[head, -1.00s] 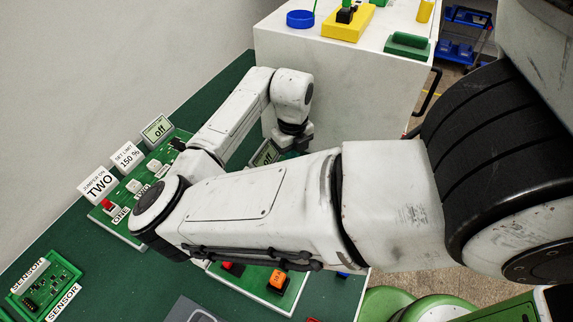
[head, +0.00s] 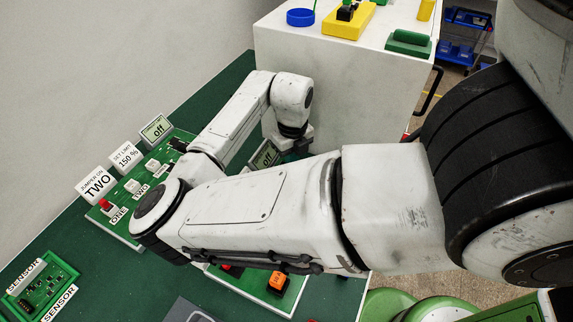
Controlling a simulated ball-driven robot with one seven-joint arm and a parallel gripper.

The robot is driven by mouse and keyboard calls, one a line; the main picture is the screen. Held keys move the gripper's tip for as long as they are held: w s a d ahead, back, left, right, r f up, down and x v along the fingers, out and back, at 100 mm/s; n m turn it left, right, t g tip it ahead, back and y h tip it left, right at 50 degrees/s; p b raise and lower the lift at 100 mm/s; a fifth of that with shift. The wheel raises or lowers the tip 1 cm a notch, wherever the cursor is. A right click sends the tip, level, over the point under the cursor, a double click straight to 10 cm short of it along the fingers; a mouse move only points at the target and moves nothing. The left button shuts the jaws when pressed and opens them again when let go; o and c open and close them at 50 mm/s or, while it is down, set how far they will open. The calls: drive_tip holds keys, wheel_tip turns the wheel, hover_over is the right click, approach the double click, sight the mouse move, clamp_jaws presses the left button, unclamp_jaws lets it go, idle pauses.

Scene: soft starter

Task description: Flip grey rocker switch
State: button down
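I cannot make out a grey rocker switch; my arm covers much of the green board where it could be. A small display reading "off" (head: 264,155) stands partly hidden behind my arm. My gripper (head: 294,145) points down beside this display, in front of the white cabinet. Its fingers are mostly hidden, so I cannot tell whether they are open or shut or touch anything. The near green board (head: 293,300) shows an orange switch (head: 278,281) on a black base and part of a red button (head: 232,269).
Another green board (head: 122,225) at left has a red jumper (head: 106,205), white blocks and signs reading "TWO" (head: 97,184) and "150 %" (head: 127,157), plus a second "off" display (head: 156,129). A sensor board (head: 40,286) lies front left. The white cabinet (head: 345,95) bounds the back.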

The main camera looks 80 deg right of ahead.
drive_tip(key=shift+r+p, duration=2.55)
drive_tip(key=shift+r, duration=0.9)
drive_tip(key=shift+f, duration=0.1)
